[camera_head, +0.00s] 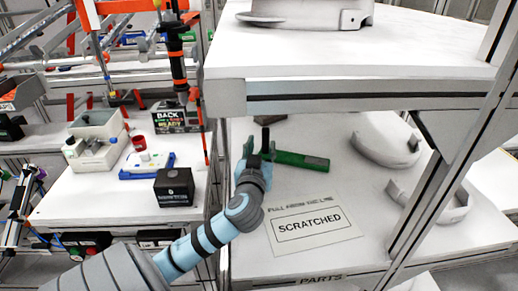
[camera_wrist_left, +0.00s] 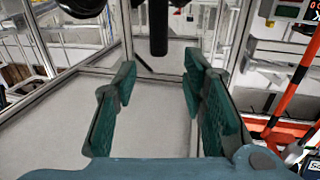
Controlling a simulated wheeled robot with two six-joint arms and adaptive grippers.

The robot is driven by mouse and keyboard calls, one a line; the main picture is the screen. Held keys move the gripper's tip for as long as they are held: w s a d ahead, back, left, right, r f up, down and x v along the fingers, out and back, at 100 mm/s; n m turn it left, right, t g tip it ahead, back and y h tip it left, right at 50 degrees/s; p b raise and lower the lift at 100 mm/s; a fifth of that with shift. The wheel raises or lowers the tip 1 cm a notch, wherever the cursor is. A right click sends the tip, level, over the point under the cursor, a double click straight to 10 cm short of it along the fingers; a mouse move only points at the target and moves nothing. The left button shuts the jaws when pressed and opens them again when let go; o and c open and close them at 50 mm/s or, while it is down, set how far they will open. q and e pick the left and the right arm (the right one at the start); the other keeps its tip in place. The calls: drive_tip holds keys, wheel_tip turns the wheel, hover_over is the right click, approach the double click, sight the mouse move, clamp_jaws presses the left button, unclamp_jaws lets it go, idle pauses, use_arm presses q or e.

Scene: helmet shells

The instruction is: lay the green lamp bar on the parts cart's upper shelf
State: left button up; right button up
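The green lamp bar (camera_head: 302,161) lies on the parts cart's lower shelf, below the upper shelf (camera_head: 330,55). My left gripper (camera_head: 258,160) is at the bar's left end, beside a dark upright post (camera_head: 265,140). I cannot tell whether it touches either. In the left wrist view my left gripper (camera_wrist_left: 158,105) has its two teal fingers wide apart, with no object between them. A dark cylinder (camera_wrist_left: 158,28) shows beyond the fingertips. I cannot make out the lamp bar in that view. My right gripper is not in view.
A pale shell part (camera_head: 305,14) stands at the upper shelf's back; its front is bare. On the lower shelf are curved pale parts (camera_head: 385,140) and a sheet reading SCRATCHED (camera_head: 310,225). A frame post (camera_head: 450,150) is at right. A side table holds a black box (camera_head: 174,187).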

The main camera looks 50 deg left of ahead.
use_arm(q)
drive_tip(key=shift+v, duration=1.9)
